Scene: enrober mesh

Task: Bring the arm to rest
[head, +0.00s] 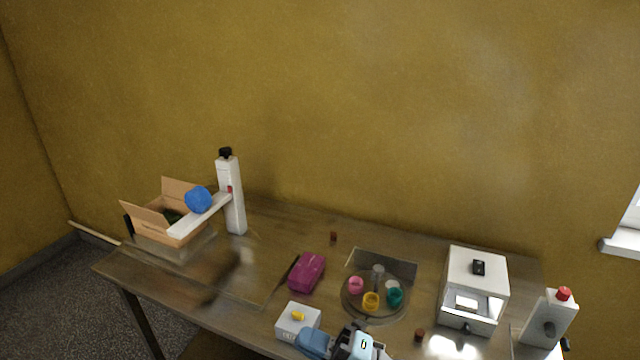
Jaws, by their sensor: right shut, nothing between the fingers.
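My right gripper (354,343) shows at the bottom edge of the head view, over the table's front edge. It is shut with nothing held. It is close to the white box with a yellow top piece (298,320), in front and to the right of it; I cannot tell whether they touch. Most of my right arm is out of the frame. My left gripper is not in view.
The wooden table (330,225) holds an open cardboard box (150,217), a white post (231,195), a magenta case (307,272), a round tray (376,316) with coloured cups, a white machine (475,262) and a red-capped bottle (546,318). The back middle is mostly clear.

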